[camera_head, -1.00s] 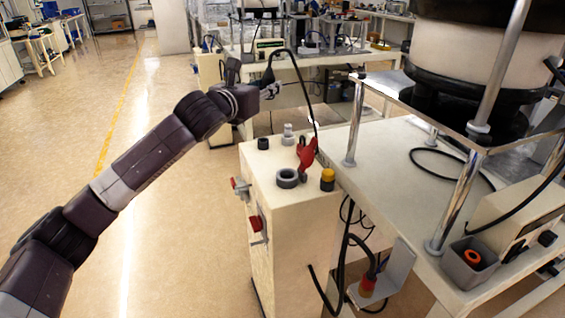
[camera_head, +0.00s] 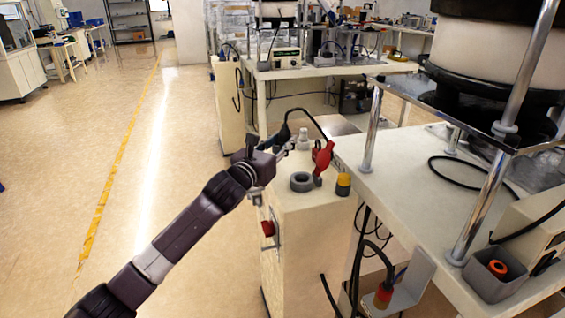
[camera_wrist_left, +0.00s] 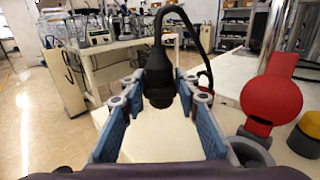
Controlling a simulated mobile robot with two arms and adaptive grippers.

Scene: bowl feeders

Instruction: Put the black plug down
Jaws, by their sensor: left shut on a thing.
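The black plug (camera_wrist_left: 159,78) hangs upright between the fingers of my left gripper (camera_wrist_left: 160,98) in the left wrist view, its cable arching from its top to the right. In the head view, my left gripper (camera_head: 284,146) is shut on the plug (camera_head: 281,136), low by the left edge of the white cabinet top (camera_head: 318,199). In the wrist view the pale cabinet top is below the plug; whether they touch I cannot tell. My right gripper is not in view.
A table (camera_head: 403,185) with metal posts adjoins at right. Open floor lies left.

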